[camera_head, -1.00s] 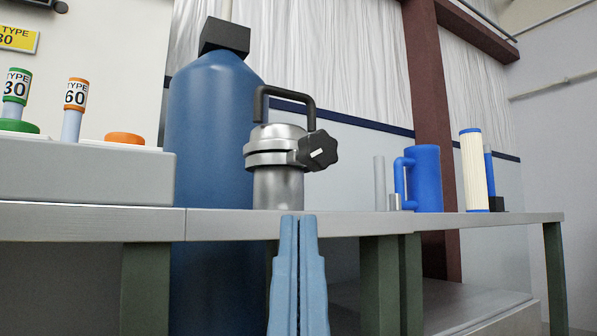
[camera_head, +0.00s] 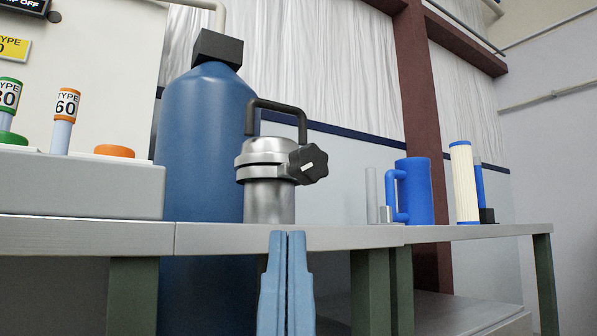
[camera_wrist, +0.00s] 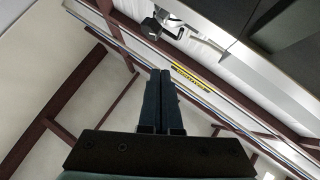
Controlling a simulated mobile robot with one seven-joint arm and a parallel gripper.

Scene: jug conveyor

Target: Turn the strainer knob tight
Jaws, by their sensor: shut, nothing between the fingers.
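The strainer (camera_head: 268,200) is a silver metal canister with a clamp band and a black bent handle on top, standing upright on the bench in the head view. Its black lobed knob (camera_head: 314,164) sticks out on the right side of the band, with a short white mark on its face. My gripper (camera_head: 287,236) is shut and empty, in front of the bench edge, below and slightly left of the knob and apart from it. In the wrist view my gripper (camera_wrist: 160,72) points up, with the knob (camera_wrist: 151,27) small and dark beyond it.
The bench (camera_head: 340,237) edge runs across in front. A blue jug (camera_head: 416,190) and a white pleated filter (camera_head: 464,182) stand to the right. A large blue tank (camera_head: 203,140) is behind the strainer. A grey box (camera_head: 80,187) with an orange button (camera_head: 114,151) is at left.

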